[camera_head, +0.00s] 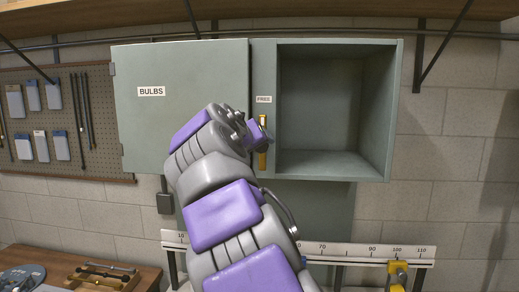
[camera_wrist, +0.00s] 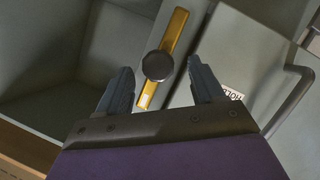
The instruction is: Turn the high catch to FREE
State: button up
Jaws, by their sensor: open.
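The catch (camera_head: 263,155) is a brass bar on the narrow grey strip between the BULBS door and the open compartment. It stands about upright in the head view, below the FREE label (camera_head: 264,99). In the wrist view the brass bar (camera_wrist: 176,30) lies slanted, with a dark round knob at its middle and a pale mark near its lower end. My gripper (camera_wrist: 160,66) is open, one finger on each side of the knob, seemingly apart from it. My gripper (camera_head: 261,134) hides part of the catch in the head view.
The BULBS door (camera_head: 180,120) is shut, left of the catch. The open compartment (camera_head: 330,110) on the right looks empty. A scale rail (camera_head: 350,252) with a yellow slider (camera_head: 397,273) runs below. A pegboard (camera_head: 100,130) hangs left, above a wooden bench (camera_head: 140,272).

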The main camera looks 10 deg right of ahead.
jog(key=v, duration=1.3)
jog(key=shift+f, duration=0.1)
jog(key=s+d+f+m+g+y+b, duration=0.1)
jog(key=s+d+f+g, duration=0.3)
jog(key=f, duration=0.5)
jog(key=s+d+f+g+y+b, duration=0.1)
jog(key=s+d+f+b, duration=0.1)
jog(key=s+d+f, duration=0.55)
jog(key=s+d+f+m+g+y+b, duration=0.1)
jog(key=s+d+f+g, duration=0.15)
jog(key=f, duration=0.75)
jog(key=s+a+f+g+y+b, duration=0.1)
jog(key=s+a+f+g+y, duration=0.1)
jog(key=s+f, duration=1)
jog(key=s+a+f+n+g+y+b, duration=0.1)
jog(key=s+a+f+g+y+b, duration=0.1)
jog(key=s+f, duration=1)
jog(key=shift+s+a+f+g+b, duration=0.35)
jog(key=shift+a+f+g, duration=0.45)
jog(key=shift+g, duration=0.45)
jog(key=shift+r, duration=0.1)
jog(key=shift+c, duration=0.3)
